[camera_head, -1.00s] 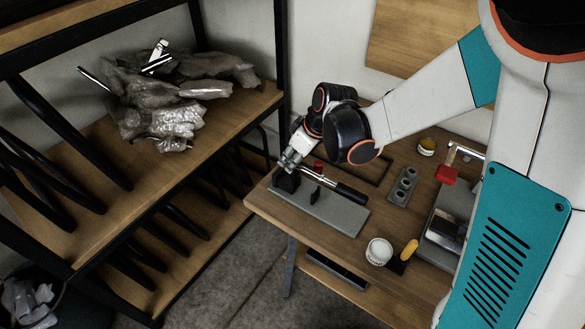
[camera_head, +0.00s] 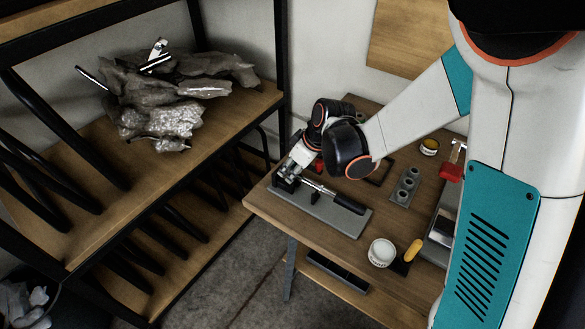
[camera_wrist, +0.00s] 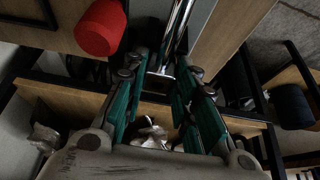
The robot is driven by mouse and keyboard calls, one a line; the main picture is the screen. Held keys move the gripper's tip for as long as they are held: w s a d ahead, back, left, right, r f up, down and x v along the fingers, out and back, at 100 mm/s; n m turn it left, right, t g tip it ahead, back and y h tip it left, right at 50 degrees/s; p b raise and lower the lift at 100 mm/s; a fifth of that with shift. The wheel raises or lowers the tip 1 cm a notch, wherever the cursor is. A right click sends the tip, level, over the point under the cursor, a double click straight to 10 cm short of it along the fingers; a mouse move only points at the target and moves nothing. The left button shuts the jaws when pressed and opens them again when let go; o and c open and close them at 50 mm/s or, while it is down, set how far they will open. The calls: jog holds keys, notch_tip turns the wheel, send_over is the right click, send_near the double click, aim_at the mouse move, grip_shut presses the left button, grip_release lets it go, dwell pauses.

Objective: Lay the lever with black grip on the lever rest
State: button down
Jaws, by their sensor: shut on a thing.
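The lever with black grip shows in the head view as a shiny rod (camera_head: 319,188) ending in a black grip (camera_head: 349,204). It slants low over a grey base plate (camera_head: 335,220). My gripper (camera_head: 288,176) is shut on the lever near its left end, away from the black grip. In the wrist view the rod (camera_wrist: 178,35) runs up from between my teal fingers (camera_wrist: 163,85). The lever rest (camera_head: 315,198) is a small dark post on the plate, right under the rod. Whether the rod touches it, I cannot tell.
A red knob (camera_head: 319,167) is close behind the lever; a red shape (camera_wrist: 100,27) shows in the wrist view. A white jar (camera_head: 381,252), a yellow-handled tool (camera_head: 413,250) and a grey holed block (camera_head: 404,186) are to the right. A shelf (camera_head: 225,128) is at left.

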aim_at(307, 180)
jog(key=c, duration=1.6)
grip_release()
jog(key=shift+f, duration=0.1)
jog(key=shift+o, duration=0.2)
jog(key=shift+r+p, duration=0.35)
jog(key=shift+p, duration=0.05)
jog(key=p+v, duration=0.5)
jog(key=v, duration=0.7)
jog(key=s+d+r+m+t+h, duration=0.2)
jog(key=s+d+r+m, duration=0.3)
jog(key=s, duration=0.3)
jog(key=s+d+r+m+t+h, duration=0.2)
jog(key=s+d+r+m, duration=0.3)
jog(key=s, duration=0.4)
jog(key=shift+s+d+r, duration=0.35)
jog(key=shift+d+r, duration=0.5)
jog(key=shift+d, duration=0.35)
